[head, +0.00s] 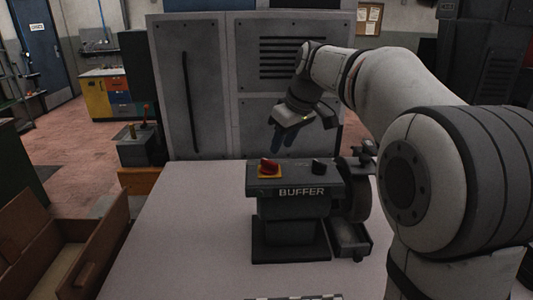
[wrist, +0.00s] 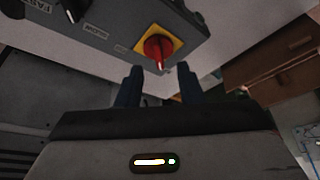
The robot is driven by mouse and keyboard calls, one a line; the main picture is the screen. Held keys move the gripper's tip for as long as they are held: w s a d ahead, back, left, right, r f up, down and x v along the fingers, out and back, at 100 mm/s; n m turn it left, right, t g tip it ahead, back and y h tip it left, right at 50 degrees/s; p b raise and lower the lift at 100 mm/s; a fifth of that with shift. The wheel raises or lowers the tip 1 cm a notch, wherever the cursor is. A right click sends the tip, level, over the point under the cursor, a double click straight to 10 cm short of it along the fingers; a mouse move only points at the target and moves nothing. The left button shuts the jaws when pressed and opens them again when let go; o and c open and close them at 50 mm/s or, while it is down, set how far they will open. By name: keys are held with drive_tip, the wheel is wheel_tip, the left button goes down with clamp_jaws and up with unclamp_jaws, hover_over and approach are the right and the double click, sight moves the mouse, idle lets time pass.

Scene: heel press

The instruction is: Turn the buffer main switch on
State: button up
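The buffer (head: 290,205) is a dark grey machine on the pale table, with its name on the front edge of its top box. A red rotary switch on a yellow plate (head: 269,168) sits at the left of the box top; it also shows in the wrist view (wrist: 158,46). A black knob (head: 319,166) sits to its right. My gripper (head: 295,143) is above and behind the box. In the wrist view its two blue fingers (wrist: 160,80) are apart, with nothing between them, and point toward the red switch without touching it.
The table (head: 180,230) is clear to the left of the buffer. A buffing wheel (head: 358,190) and a small tray (head: 350,240) are on the buffer's right side. A tall grey cabinet (head: 190,90) stands behind. An open wooden drawer (head: 95,250) is at the left.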

sight(269, 161)
drive_tip(key=x, duration=0.2)
drive_tip(key=w+p+x, duration=0.1)
drive_tip(key=x, duration=0.5)
drive_tip(key=shift+w+a+r, duration=0.15)
drive_tip(key=shift+a+r, duration=0.2)
drive_tip(key=shift+a, duration=0.05)
